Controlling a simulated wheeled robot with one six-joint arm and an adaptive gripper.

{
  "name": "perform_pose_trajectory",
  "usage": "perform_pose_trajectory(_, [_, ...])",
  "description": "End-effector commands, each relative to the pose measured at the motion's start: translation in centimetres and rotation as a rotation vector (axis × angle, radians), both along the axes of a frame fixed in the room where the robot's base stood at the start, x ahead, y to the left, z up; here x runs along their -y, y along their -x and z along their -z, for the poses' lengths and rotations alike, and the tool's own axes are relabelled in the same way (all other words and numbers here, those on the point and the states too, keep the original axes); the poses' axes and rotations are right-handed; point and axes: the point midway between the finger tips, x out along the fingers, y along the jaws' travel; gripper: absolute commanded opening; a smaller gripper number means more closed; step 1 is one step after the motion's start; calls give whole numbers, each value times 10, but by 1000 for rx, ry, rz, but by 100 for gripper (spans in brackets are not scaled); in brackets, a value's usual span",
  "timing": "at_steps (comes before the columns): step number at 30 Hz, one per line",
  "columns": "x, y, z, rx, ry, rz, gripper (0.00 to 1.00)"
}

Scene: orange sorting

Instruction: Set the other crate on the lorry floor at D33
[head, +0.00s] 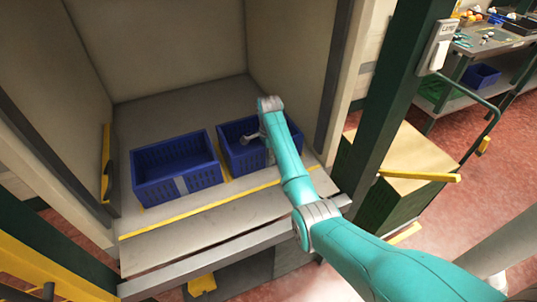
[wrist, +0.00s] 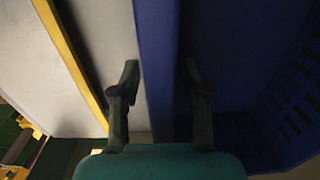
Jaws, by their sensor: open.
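Two blue slatted crates stand side by side on the pale lorry floor (head: 195,205). The left crate (head: 155,194) is upright and looks empty. The right crate (head: 245,164) stands just beside it, partly hidden behind my arm. My gripper (head: 252,138) is at the right crate. In the wrist view my gripper (wrist: 160,80) is open, its two fingers on either side of a blue crate wall (wrist: 156,45). The picture does not show whether the fingers touch the wall. The inside of the right crate is mostly hidden.
A yellow strip (head: 160,228) runs along the lorry floor's front edge, before a grey sill. Pale walls enclose the left, back and right. A green post (head: 400,80) and a box-like stand (head: 405,160) are at the right. A workbench (head: 490,40) stands beyond.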

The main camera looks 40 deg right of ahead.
Motion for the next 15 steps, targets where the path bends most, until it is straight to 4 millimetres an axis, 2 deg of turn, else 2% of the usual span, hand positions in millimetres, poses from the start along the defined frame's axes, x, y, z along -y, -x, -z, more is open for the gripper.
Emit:
perform_pose_trajectory(5, [0,-1,-11,3,2,0,45])
perform_pose_trajectory(15, [0,0,-62,4,2,0,45])
